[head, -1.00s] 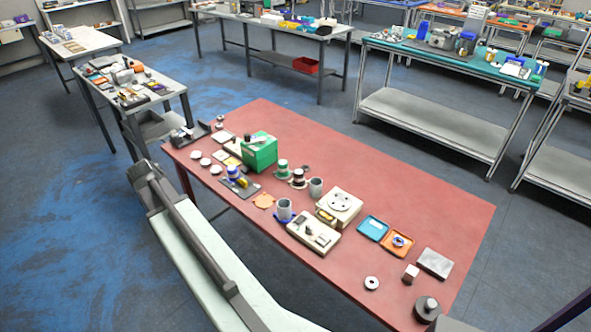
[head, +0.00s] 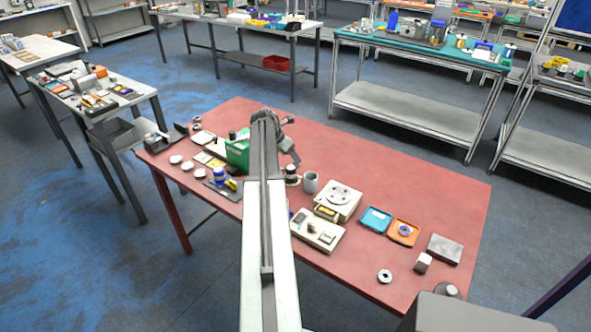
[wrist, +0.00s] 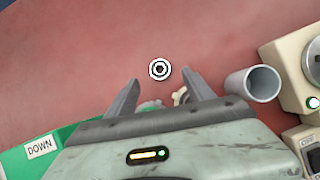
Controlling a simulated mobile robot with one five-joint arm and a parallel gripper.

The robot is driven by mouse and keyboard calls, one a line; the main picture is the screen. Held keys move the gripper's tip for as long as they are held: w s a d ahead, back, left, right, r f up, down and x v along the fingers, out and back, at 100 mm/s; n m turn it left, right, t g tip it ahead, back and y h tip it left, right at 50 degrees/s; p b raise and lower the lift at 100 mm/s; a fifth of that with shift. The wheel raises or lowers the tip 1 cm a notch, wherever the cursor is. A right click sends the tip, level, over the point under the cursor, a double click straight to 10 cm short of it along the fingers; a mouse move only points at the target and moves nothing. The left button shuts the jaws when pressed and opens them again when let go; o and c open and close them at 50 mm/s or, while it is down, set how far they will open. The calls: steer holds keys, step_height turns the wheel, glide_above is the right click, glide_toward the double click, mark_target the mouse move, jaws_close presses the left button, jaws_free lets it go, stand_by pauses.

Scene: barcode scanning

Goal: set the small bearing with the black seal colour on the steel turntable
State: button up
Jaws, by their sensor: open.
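A small bearing (wrist: 160,70) with a pale ring, a dark band and a dark bore lies on the red table in the wrist view. My gripper (wrist: 162,88) is open and empty. The bearing appears just beyond the gap between the fingertips, roughly centred; their height above it is hard to judge. In the head view my gripper (head: 291,150) hangs over the table beside the green box, and my arm hides that bearing. The turntable is a steel disc (head: 340,195) on a cream base; its edge shows at the right in the wrist view (wrist: 315,60).
A grey cup (wrist: 253,83) stands right of my gripper, and the green box (wrist: 38,150) is at left. A blue tray (head: 375,220) and an orange tray (head: 410,240) holding a blue-sealed bearing (head: 404,230) lie right. Another bearing (head: 385,276) lies near the front edge. The table's back is clear.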

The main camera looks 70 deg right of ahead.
steer(key=b+x, duration=0.4)
steer(key=x, duration=0.1)
steer(key=shift+f+b, duration=0.25)
steer(key=shift+b, duration=0.05)
steer(key=shift+r, duration=0.2)
jaws_close()
step_height(320, 180, up, 10)
steer(key=p, duration=1)
